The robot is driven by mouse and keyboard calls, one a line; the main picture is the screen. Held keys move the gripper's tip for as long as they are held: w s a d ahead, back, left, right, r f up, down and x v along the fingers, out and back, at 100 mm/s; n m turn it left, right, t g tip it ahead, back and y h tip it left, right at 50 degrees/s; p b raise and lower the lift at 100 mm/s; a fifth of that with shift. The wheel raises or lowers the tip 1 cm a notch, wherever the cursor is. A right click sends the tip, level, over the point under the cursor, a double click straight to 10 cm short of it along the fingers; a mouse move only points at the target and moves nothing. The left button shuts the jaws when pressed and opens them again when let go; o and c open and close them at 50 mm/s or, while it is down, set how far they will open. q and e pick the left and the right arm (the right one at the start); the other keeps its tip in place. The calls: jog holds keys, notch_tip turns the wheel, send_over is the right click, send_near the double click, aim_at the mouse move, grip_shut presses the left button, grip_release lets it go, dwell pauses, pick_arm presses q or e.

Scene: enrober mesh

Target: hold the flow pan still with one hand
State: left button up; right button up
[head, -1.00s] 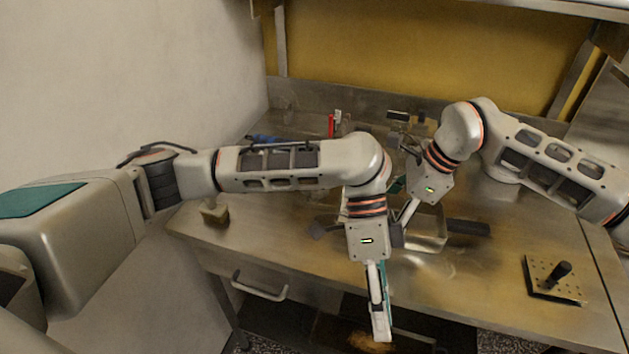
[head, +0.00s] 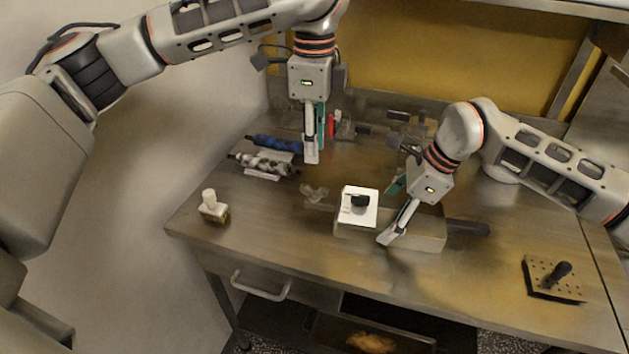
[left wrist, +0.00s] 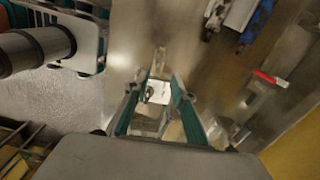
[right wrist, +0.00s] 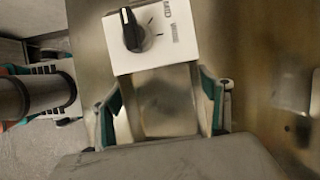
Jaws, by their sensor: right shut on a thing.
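The flow pan (head: 425,232) is a shallow metal pan on the steel bench, with a white box bearing a black knob (head: 358,207) at its left end. My right gripper (head: 388,238) is at the pan's near side, shut on it. In the right wrist view the pan's metal surface (right wrist: 168,100) lies between the fingers, below the white box (right wrist: 155,38). My left gripper (head: 312,158) is raised above the back left of the bench, fingers apart and empty. The left wrist view shows the white box (left wrist: 158,92) beyond its open fingers (left wrist: 154,88).
A perforated plate with a black handle (head: 553,278) lies at the right. The front middle of the bench is clear.

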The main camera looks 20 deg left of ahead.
aim_at(315, 186)
pick_arm(q)
notch_tip(315, 186, down, 10)
jog(key=shift+r, duration=0.1)
dwell(0.4)
grip_shut()
